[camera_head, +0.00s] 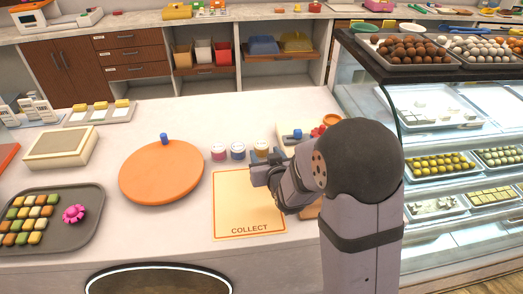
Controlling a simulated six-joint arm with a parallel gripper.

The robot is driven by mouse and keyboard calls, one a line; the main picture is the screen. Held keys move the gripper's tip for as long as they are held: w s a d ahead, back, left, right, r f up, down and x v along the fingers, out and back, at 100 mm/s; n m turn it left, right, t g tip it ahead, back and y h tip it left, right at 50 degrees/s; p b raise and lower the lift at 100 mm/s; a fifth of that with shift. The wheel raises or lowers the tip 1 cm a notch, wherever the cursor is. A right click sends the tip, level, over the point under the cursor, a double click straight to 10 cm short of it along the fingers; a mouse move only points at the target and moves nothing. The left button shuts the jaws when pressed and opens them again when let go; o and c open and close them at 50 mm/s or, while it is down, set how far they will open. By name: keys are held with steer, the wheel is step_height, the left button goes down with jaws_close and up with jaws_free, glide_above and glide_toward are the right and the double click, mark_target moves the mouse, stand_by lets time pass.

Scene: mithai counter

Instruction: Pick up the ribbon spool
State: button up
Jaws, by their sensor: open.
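Three small round items with pale tops stand in a row behind the cream mat: a pink one (219,152), a blue one (238,151) and a gold one (261,148). They may be spools or small jars; I cannot tell which, if any, is the ribbon spool. An orange ring-shaped item (331,119) lies behind my arm, with a red piece (317,132) beside it. My gripper (260,175) is open above the right part of the mat, just in front of the gold item. Nothing shows between its fingers, though my wrist hides part of the counter.
The cream COLLECT mat (232,220) is bare where visible. An orange round board (160,172) lies left of it. A grey sweets tray (88,228) with a pink rosette (74,214) is far left. The glass display case (382,97) bounds the right.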

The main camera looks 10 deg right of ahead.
mark_target(263, 149)
steer(key=shift+x, duration=0.9)
steer(key=shift+w+p, duration=0.1)
steer(key=shift+p, duration=0.25)
steer(key=shift+w+p, duration=0.4)
steer(key=shift+w, duration=0.2)
steer(key=p+x, duration=0.1)
steer(key=x, duration=0.1)
steer(key=shift+w+f, duration=0.15)
steer(key=shift+w, duration=0.2)
steer(key=shift+w+f, duration=0.25)
steer(key=shift+w, duration=0.25)
steer(key=c, duration=0.8)
